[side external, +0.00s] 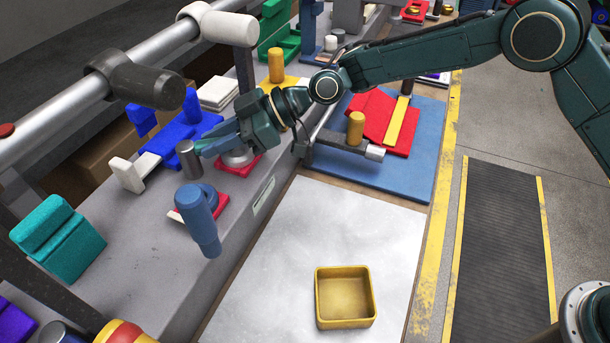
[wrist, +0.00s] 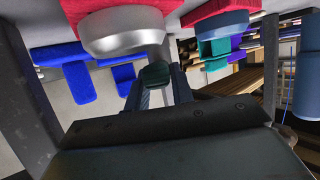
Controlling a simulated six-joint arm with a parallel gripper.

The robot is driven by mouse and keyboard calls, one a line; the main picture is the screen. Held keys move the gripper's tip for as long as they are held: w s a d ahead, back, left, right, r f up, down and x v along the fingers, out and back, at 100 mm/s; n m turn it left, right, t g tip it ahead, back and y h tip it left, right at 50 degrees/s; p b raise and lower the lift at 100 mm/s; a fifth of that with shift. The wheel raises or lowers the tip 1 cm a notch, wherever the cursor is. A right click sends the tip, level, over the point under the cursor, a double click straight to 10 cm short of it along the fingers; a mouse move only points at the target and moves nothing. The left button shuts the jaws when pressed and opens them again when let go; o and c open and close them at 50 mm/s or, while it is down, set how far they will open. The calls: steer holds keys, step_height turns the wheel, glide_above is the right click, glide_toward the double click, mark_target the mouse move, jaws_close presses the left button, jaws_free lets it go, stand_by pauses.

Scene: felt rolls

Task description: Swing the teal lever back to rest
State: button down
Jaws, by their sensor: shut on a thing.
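The teal lever shows as a dark teal block between my fingertips in the wrist view (wrist: 155,73). In the side external view only a small teal part (side external: 208,147) shows by my fingers. A silver round hub (side external: 238,158) on a red base is beside my fingers; it also shows in the wrist view (wrist: 122,34). My gripper (side external: 212,141) is shut on the teal lever, low over the grey bench. My fingers hide most of the lever, and I cannot tell its exact angle.
A blue lever (side external: 201,222) on a red base stands nearby, in front. A grey metal cylinder (side external: 188,160) is close to my fingertips. Blue blocks (side external: 180,132) lie behind. A teal block (side external: 58,240) is at the left. A yellow tray (side external: 345,321) sits on the white surface.

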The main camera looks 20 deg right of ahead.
steer(key=shift+w+n+g, duration=0.15)
steer(key=shift+n+g, duration=0.25)
steer(key=shift+g, duration=0.1)
steer(key=c, duration=1.2)
jaws_free()
steer(key=v, duration=1.4)
